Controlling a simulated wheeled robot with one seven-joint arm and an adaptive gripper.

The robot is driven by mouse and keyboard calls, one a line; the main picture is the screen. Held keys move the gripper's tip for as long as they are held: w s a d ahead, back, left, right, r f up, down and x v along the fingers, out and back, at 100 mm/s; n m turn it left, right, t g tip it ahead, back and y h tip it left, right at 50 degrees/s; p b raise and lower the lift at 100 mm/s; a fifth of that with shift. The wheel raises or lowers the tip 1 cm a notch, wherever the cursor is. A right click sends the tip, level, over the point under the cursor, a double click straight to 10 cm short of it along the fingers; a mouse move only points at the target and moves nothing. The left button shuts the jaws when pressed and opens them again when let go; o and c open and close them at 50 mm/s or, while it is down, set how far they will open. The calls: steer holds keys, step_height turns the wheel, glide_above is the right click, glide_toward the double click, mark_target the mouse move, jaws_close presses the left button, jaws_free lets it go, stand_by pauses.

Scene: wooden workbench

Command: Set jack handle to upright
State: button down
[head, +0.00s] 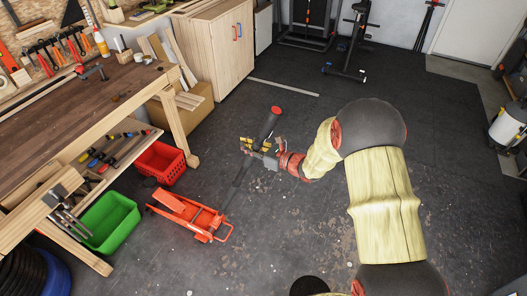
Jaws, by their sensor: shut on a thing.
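An orange floor jack (187,213) stands on the dark floor in the head view. Its long black handle (268,127) has a red end cap and runs from the jack up and to the right in the picture, so it looks tilted. My gripper (257,146), with yellow and dark fingers, is shut on the handle below its thick black grip. The fingers partly cover the handle there. The exact angle of the handle is hard to judge from this single view.
A wooden workbench (92,85) with tools stands at left. A red crate (161,163) and a green bin (109,220) sit on the floor between bench and jack. A cardboard box (195,105) and wooden cabinet (216,48) stand behind. The floor right of the handle is mostly clear.

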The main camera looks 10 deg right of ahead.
steer(key=w+a+r+g+h+p, duration=0.1)
steer(key=w+a+r+p, duration=0.1)
steer(key=w+a, duration=0.5)
steer(key=w+a+r+g+h+p, duration=0.1)
steer(key=w+a+p, duration=0.2)
steer(key=w+a, duration=0.4)
steer(key=a, duration=0.6)
steer(key=shift+w+a+r, duration=0.25)
steer(key=shift+w+r, duration=0.05)
steer(key=shift+r, duration=0.05)
steer(key=c, duration=2.1)
jaws_free()
steer(key=o, duration=0.5)
steer(key=shift+a+r, duration=0.1)
steer(key=shift+r, duration=0.15)
steer(key=shift+w, duration=0.1)
steer(key=shift+r, duration=0.1)
steer(key=v, duration=1.2)
steer(key=shift+a, duration=0.1)
